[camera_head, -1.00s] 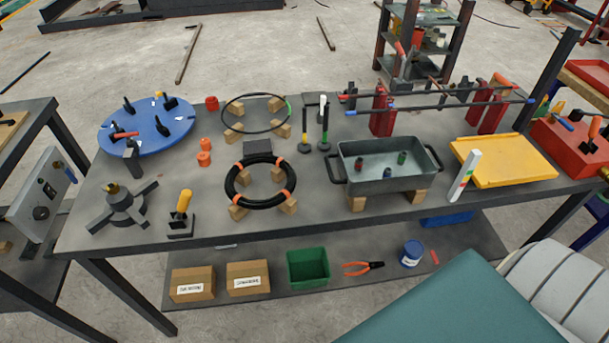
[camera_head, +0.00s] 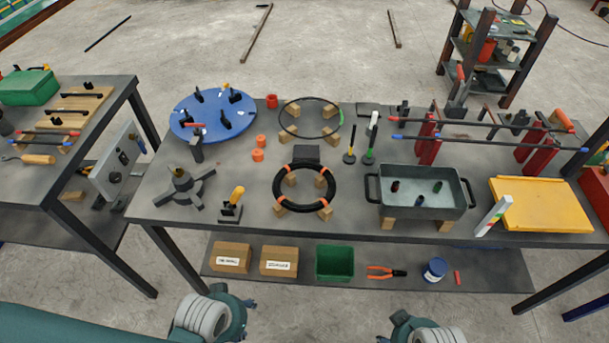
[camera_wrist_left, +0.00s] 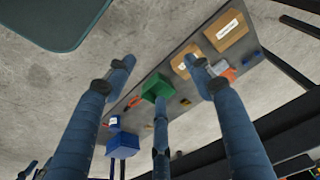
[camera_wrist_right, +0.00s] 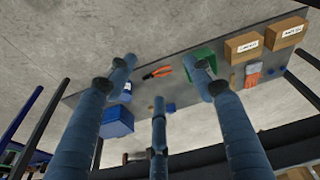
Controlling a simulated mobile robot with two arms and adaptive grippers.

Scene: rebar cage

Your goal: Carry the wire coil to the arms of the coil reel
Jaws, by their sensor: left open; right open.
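The wire coil (camera_head: 303,208) is a black ring with orange bands, lying on several wooden blocks near the front middle of the table in the head view. The coil reel (camera_head: 181,188), a dark grey hub with spread arms, stands to its left on the table; no coil is on it. My left gripper (camera_head: 246,302) is at the bottom of the head view, in front of the table and short of the coil. My right gripper (camera_head: 386,335) is partly cut off at the bottom edge. The wrist views show the left fingers (camera_wrist_left: 164,72) and right fingers (camera_wrist_right: 164,70) spread and empty.
A yellow-handled tool (camera_head: 231,207) stands between reel and coil. A grey tray (camera_head: 420,213) stands right of the coil, a thin ring (camera_head: 283,118) and blue disc (camera_head: 190,128) behind. The lower shelf holds boxes and a green bin (camera_head: 334,263).

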